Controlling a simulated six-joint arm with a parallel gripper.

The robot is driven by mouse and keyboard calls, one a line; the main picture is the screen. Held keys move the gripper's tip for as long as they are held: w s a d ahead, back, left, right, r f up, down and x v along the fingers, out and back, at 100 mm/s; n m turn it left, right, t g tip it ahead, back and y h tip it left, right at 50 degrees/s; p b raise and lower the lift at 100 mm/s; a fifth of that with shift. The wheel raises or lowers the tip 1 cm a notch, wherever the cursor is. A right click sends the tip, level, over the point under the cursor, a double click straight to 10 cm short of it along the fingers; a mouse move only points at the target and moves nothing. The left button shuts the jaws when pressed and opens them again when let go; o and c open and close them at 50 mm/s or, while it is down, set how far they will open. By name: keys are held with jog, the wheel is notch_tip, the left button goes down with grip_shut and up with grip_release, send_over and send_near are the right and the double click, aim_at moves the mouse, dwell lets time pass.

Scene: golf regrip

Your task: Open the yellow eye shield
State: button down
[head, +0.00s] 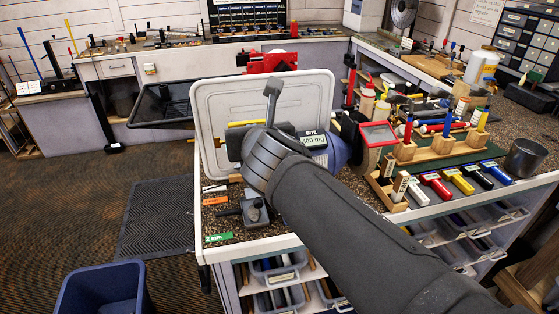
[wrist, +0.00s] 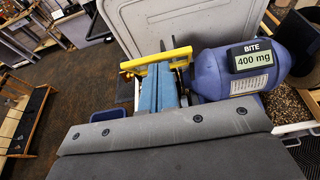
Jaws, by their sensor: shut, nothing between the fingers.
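The yellow eye shield (wrist: 156,59) shows in the wrist view as a bar with a bent end, beside the blue grinder housing (wrist: 212,74) with its "BITE 400 mg" display (wrist: 252,56). In the head view, part of the yellow shield (head: 246,123) shows left of my wrist. My gripper (wrist: 161,68) has its two blue fingers together and empty. Their tips are right at the near side of the yellow bar; I cannot tell whether they touch it. In the head view my wrist hides the fingers and much of the grinder, whose display (head: 314,140) stays visible.
A pale grey panel (head: 318,88) stands upright behind the grinder. A small dark device (head: 256,211) and a green label (head: 219,237) lie on the bench front. A blue bin (head: 104,287) stands on the floor.

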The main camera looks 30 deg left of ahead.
aim_at(250, 121)
jog(key=shift+w+a+r, duration=0.25)
jog(key=shift+r, duration=0.15)
jog(key=shift+w+a+r+g+h, duration=0.5)
jog(key=shift+g+h, duration=0.25)
jog(key=shift+w+a+r+g+h, duration=0.45)
jog(key=shift+w+a+g+h, duration=0.05)
jog(key=shift+g+h, duration=0.25)
dwell(0.4)
